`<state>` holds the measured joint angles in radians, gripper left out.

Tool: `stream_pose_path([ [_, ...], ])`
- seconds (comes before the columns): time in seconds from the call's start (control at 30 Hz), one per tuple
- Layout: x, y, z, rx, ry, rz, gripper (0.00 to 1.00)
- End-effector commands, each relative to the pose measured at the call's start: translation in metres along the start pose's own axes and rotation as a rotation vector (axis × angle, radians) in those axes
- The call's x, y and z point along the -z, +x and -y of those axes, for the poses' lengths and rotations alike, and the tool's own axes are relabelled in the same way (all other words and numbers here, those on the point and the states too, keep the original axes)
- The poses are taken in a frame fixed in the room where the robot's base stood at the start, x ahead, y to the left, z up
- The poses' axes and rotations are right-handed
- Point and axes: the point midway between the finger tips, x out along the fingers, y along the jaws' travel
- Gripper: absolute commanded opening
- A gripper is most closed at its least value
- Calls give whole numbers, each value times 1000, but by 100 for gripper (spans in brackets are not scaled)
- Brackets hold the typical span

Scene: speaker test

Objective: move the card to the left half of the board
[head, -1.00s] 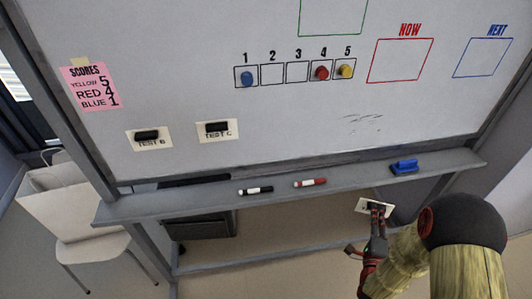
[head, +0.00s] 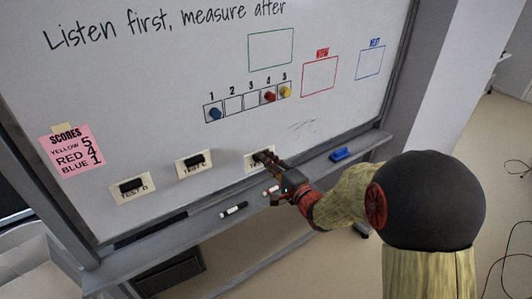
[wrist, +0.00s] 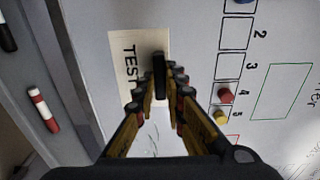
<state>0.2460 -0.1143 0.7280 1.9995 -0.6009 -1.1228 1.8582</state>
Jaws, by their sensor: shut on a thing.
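My gripper (head: 266,157) is shut on the black handle of a cream card (head: 251,160) at the whiteboard (head: 330,118). The card is low on the board, right of the TEST C card and below the numbered squares. In the wrist view the card (wrist: 144,38) shows the word TEST and my fingertips (wrist: 160,83) close on its black handle (wrist: 159,62). Its last letter is hidden. The card lies flat against the board or very near it; I cannot tell whether it touches.
The TEST B card (head: 145,194) and TEST C card (head: 182,173) are on the board to the left, near a pink score sheet (head: 60,155). The ledge below holds a black marker (head: 234,209), a red marker (wrist: 43,110) and a blue eraser (head: 339,154). Bare board lies above the cards.

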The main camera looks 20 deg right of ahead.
Motion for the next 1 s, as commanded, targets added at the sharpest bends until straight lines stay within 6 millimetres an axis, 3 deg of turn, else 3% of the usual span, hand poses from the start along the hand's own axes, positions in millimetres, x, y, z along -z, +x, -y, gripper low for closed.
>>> stream_pose_path([
  [0.1, 0, 0, 11, -1, 1, 21, 0],
  [0.27, -1, 6, 11, 0, 1, 27, 0],
  [1.0, -3, 58, 11, 0, 1, 26, 0],
])
